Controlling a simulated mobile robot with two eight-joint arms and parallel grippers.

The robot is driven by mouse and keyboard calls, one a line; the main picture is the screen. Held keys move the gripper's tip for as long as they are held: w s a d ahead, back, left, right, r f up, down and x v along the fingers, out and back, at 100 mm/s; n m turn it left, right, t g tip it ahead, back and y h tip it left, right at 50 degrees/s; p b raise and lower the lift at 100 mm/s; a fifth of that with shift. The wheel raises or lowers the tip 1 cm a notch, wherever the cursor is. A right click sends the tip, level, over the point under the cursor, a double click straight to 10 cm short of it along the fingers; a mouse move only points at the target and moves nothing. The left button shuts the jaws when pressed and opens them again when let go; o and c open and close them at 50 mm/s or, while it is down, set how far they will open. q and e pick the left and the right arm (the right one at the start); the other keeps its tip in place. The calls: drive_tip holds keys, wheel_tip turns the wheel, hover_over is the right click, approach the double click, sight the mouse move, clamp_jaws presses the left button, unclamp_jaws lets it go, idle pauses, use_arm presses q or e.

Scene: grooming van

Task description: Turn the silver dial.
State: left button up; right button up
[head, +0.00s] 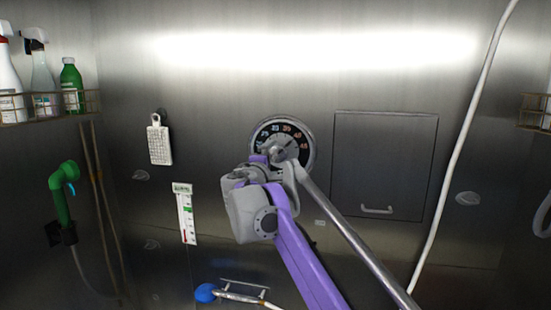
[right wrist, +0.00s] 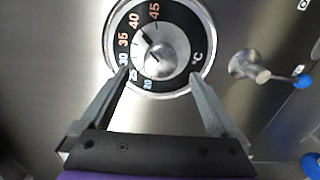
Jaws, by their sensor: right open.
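The silver dial (right wrist: 160,60) is a round knob with a dark pointer, set in a black ring of orange and blue numbers marked °C. It is on the metal wall, and in the head view its face (head: 293,133) is partly hidden behind my right arm. My right gripper (right wrist: 158,84) is open. In the right wrist view its two fingers reach to the lower left and lower right of the dial, with the knob between and beyond their tips. I cannot tell whether the fingers touch the ring. My left gripper is not in view.
A hatch panel (head: 384,165) with a handle is right of the dial. A white hose (head: 463,150) hangs further right. A rack of bottles (head: 92,101) is at upper left.

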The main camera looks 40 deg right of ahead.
drive_tip(key=shift+v, duration=1.7)
drive_tip(key=shift+f, duration=0.15)
